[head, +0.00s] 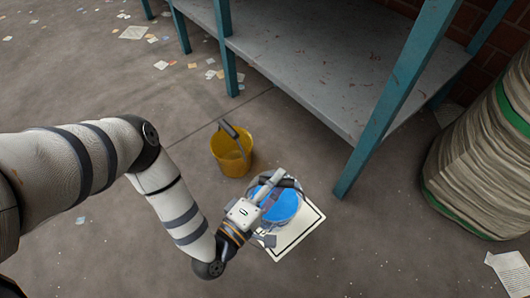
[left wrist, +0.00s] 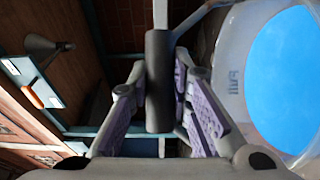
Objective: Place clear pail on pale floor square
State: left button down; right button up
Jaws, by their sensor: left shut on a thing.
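The clear pail (head: 287,208), with blue showing inside, is over the upper left part of the pale floor square (head: 308,228), which has a dark border line. I cannot tell whether its base touches the square. My left gripper (head: 270,190) is above the pail. In the left wrist view my left gripper (left wrist: 160,95) is shut on the dark grip of the pail's handle (left wrist: 158,70). The clear pail (left wrist: 236,85) fills the right side of that view. The square's far left part is hidden by the pail and gripper. My right gripper is not in view.
A yellow bucket (head: 231,158) with a dark handle grip stands just behind and left of the pail. A grey shelf with teal legs (head: 365,150) is behind and right. A stacked bale (head: 480,165) stands far right. The floor at front right is mostly clear.

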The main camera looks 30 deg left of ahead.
pick_arm(q)
jog(key=w+f+b, duration=0.4)
jog(key=f, duration=0.3)
jog(key=shift+d+f, duration=0.25)
jog(key=shift+f, duration=0.1)
jog(key=shift+f+b, duration=0.15)
jog(key=shift+b, duration=0.15)
jog(key=c, duration=1.9)
grip_release()
jog(key=shift+s+f, duration=0.1)
jog(key=shift+f, duration=0.1)
jog(key=o, duration=0.4)
jog(key=shift+o, duration=0.2)
jog(key=shift+r, duration=0.1)
